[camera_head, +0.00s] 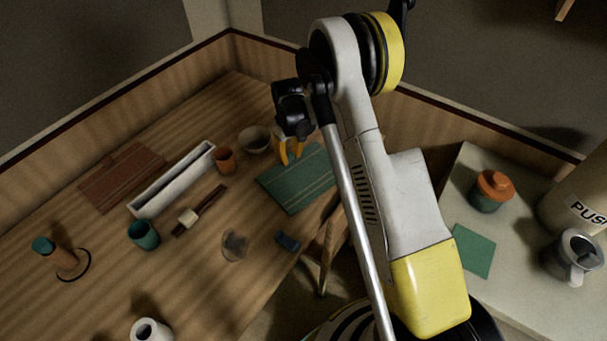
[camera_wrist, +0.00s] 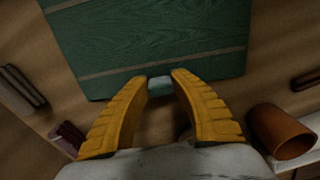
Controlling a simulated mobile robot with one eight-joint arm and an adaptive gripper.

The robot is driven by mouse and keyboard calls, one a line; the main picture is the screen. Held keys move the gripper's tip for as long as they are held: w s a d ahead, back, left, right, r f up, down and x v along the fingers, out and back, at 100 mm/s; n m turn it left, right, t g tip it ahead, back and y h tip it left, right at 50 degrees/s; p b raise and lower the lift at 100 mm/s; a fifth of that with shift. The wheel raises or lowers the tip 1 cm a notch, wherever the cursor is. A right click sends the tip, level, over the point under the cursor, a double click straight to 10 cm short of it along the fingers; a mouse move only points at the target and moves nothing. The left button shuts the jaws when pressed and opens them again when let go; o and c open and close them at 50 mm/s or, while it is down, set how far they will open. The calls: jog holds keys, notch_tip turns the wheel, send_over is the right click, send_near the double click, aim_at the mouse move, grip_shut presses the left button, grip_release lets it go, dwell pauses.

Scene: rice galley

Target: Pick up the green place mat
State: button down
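The green place mat (camera_head: 298,182), with thin pale stripes, lies flat on the wooden table, near its right edge. In the wrist view the mat (camera_wrist: 160,38) fills the upper part, beyond my fingertips. My gripper (camera_head: 287,152) has yellow-orange fingers and hangs over the mat's far left edge in the head view. In the wrist view my gripper (camera_wrist: 160,78) is open, its tips apart at the mat's near edge. A small pale blue-grey patch shows between the tips; I cannot tell what it is. My arm hides part of the mat's right side.
A pale bowl (camera_head: 255,139) and an orange cup (camera_head: 224,160) stand close left of my gripper; the cup also shows in the wrist view (camera_wrist: 278,130). A white trough (camera_head: 172,180) and a dark blue block (camera_head: 288,241) are nearby. A small green square (camera_head: 474,250) lies on the right counter.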

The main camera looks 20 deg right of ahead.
dwell(0.3)
jog(key=shift+r+p, duration=0.3)
jog(key=shift+r, duration=0.25)
jog(key=r, duration=0.1)
jog(key=r+p, duration=0.1)
jog(key=d+r+p, duration=0.1)
jog(key=r, duration=0.1)
jog(key=shift+s, duration=0.3)
jog(key=s+d+r+p, duration=0.3)
jog(key=s+d+r, duration=0.3)
jog(key=d, duration=0.2)
jog(key=shift+s+d, duration=0.15)
jog(key=shift+s, duration=0.1)
